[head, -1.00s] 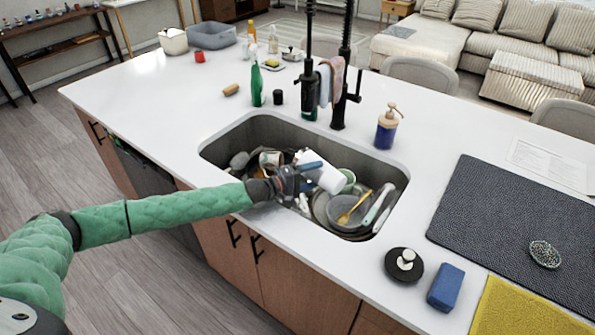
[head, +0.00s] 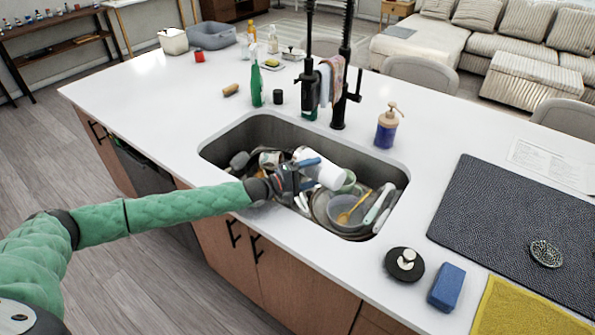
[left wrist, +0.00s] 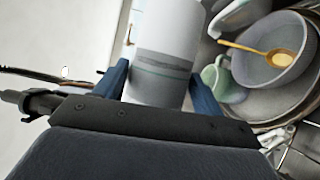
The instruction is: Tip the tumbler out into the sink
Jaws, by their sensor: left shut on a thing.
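The tumbler (head: 325,172) is white with a grey band. It lies tilted over the sink (head: 270,130), its far end pointing right and down in the head view. My left gripper (head: 306,170) is shut on it, with a blue finger on either side. In the left wrist view the tumbler (left wrist: 165,50) sits between the two blue fingers, and its far end runs out of the top of the picture. Its opening and any contents are hidden. My right gripper is not in view.
The sink holds stacked dishes, including a grey bowl (head: 345,208) with a yellow spoon (head: 353,207) and a green mug (left wrist: 218,76). A black faucet (head: 340,100) stands behind. A soap dispenser (head: 387,127) is at the back right. A dark mat (head: 500,210) lies right.

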